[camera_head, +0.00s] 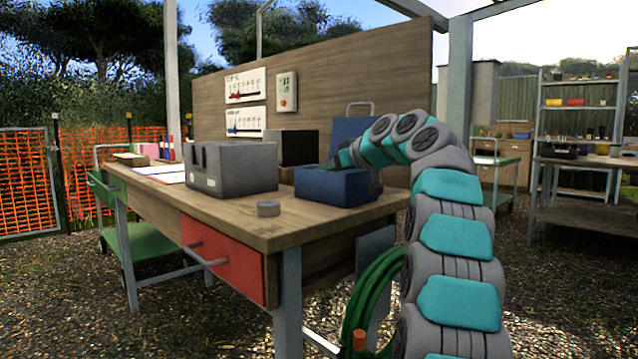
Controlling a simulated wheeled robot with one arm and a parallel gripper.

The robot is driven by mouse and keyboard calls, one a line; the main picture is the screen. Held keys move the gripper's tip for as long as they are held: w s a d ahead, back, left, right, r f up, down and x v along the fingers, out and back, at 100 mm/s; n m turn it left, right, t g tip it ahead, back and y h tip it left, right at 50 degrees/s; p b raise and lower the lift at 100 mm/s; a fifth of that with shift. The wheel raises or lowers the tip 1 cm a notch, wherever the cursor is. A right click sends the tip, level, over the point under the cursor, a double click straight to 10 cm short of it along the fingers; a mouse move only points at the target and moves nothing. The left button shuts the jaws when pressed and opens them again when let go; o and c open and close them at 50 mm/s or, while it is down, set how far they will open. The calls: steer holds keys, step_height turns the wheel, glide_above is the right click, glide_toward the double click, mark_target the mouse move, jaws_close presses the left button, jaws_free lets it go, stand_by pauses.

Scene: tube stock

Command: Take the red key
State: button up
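I cannot make out a red key in this view. My teal and grey arm rises at the right and arches over to the left. Its end, with my gripper (343,160), points down at the open top of a small dark blue box (335,190) on the workbench. The fingertips are small and partly hidden at the box, so I cannot tell whether they are open or shut, or what is inside the box.
The wooden workbench (240,222) has a red drawer (222,258) with a handle. A panel (340,80) rises behind. A green hose (372,300) hangs at the right end.

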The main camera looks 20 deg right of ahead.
steer(key=shift+w, duration=0.1)
steer(key=shift+c, duration=0.2)
jaws_close()
stand_by(0.4)
